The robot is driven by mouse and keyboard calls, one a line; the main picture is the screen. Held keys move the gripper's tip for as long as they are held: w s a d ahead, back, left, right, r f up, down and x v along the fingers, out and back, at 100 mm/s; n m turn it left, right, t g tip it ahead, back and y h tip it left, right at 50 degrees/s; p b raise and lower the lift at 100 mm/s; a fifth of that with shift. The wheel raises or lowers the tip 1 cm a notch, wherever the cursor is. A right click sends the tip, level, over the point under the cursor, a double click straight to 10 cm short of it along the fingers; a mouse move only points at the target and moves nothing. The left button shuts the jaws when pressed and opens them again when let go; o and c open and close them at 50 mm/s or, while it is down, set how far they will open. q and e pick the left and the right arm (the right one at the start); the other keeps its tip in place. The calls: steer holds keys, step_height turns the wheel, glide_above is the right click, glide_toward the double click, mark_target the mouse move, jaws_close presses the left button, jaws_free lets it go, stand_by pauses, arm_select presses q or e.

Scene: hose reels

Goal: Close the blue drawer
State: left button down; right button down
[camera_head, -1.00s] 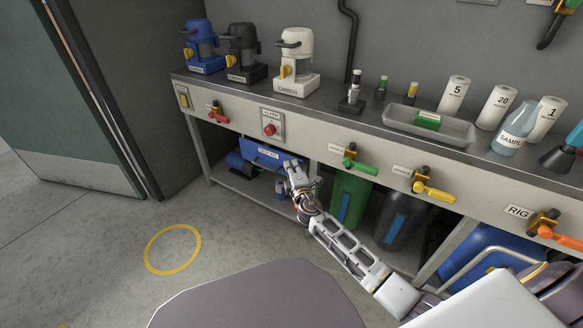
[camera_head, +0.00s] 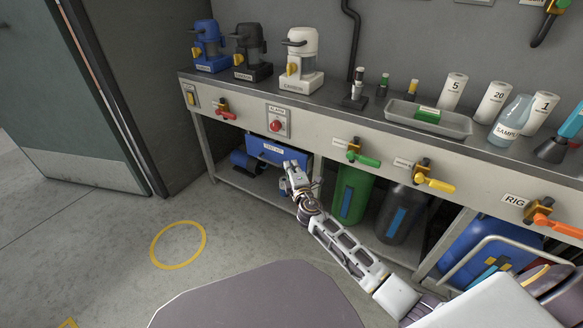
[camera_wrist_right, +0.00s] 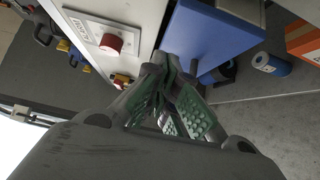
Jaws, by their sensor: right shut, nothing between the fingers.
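The blue drawer (camera_head: 275,152) with a white label is under the bench top, below the red alarm button. My right gripper (camera_head: 290,167) is shut and empty at the right part of the drawer's front. In the right wrist view the blue drawer (camera_wrist_right: 215,38) fills the upper middle, and the gripper's fingertips (camera_wrist_right: 170,70) are right at its edge. I cannot tell for sure whether they touch it. The drawer's front appears to stand a little out from the bench; how far is hard to tell. My left gripper is not in view.
The red alarm button (camera_head: 276,125) is just above the drawer; it also shows in the right wrist view (camera_wrist_right: 110,43). Green (camera_head: 352,195) and black (camera_head: 400,212) cylinders stand under the bench, right of my gripper. The floor left of the bench is clear.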

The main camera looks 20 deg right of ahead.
steer(key=s+a+p, duration=0.1)
steer(key=s, duration=0.8)
steer(key=shift+s+p, duration=0.35)
stand_by(0.4)
